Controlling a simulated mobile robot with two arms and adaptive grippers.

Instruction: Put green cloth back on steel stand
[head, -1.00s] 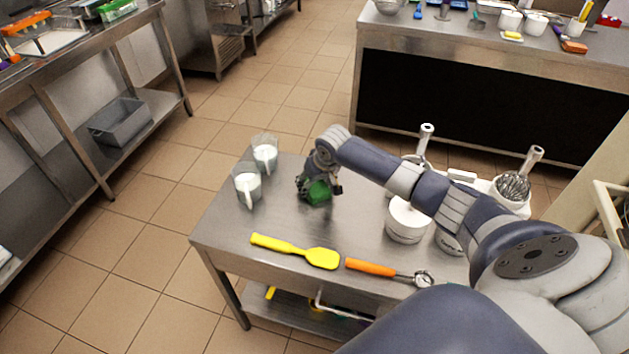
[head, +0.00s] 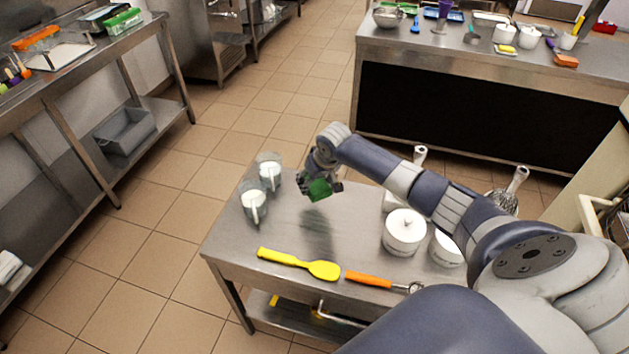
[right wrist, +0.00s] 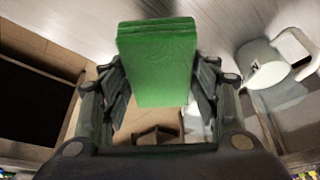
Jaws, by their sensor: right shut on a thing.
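The green cloth (head: 319,189) is a small folded block. My right gripper (head: 321,186) is shut on it and holds it above the steel stand (head: 330,235), with a dark shadow on the top below it. In the right wrist view the cloth (right wrist: 157,62) sits between the two fingers of the right gripper (right wrist: 160,95). My left gripper is not in view.
Two clear jugs with white contents, one of them the front jug (head: 254,203), stand on the stand's left side. A yellow spatula (head: 300,264) and an orange-handled tool (head: 369,279) lie along the front edge. White lidded pots (head: 404,232) stand at right. The middle is clear.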

